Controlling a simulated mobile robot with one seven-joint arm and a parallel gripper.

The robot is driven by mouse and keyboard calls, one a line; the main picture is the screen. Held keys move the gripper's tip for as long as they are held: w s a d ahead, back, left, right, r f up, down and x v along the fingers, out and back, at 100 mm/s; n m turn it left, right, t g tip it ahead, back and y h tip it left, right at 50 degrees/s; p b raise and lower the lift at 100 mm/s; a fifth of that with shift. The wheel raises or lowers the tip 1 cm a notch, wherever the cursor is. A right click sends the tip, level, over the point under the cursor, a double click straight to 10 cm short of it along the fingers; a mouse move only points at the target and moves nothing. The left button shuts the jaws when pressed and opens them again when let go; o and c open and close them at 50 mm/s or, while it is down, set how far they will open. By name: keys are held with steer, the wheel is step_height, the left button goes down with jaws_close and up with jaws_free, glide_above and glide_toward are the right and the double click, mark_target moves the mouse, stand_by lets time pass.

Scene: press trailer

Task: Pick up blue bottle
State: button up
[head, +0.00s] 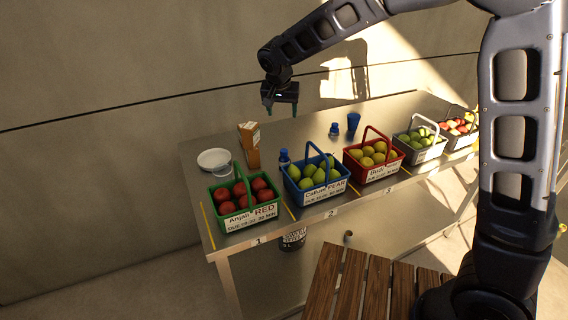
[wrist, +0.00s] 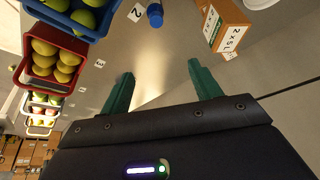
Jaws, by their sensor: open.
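A small blue bottle (head: 284,158) stands on the table behind the left side of the blue basket. It also shows in the wrist view (wrist: 155,16) at the top edge, partly cut off, beside the blue basket's corner. A second small blue item (head: 335,129), perhaps a short bottle, stands farther back near a blue cup (head: 353,121). My gripper (head: 282,109) hangs above the back of the table, apart from everything. In the wrist view its green fingers (wrist: 160,82) are spread apart with nothing between them.
A green basket of red fruit (head: 244,208), a blue basket of pears (head: 315,184) and a red basket (head: 373,158) line the front edge, with grey baskets (head: 420,145) farther right.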

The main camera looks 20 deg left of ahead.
glide_toward(284, 157)
steer(key=f, duration=0.2)
steer(key=shift+w+a+x, duration=0.1)
steer(key=shift+w+x, duration=0.1)
steer(key=shift+x, duration=2.55)
steer(key=shift+w+a+x, duration=0.1)
steer(key=shift+w+x, duration=0.1)
steer(key=shift+x, duration=2.55)
steer(key=shift+r, duration=0.2)
steer(key=c, duration=1.1)
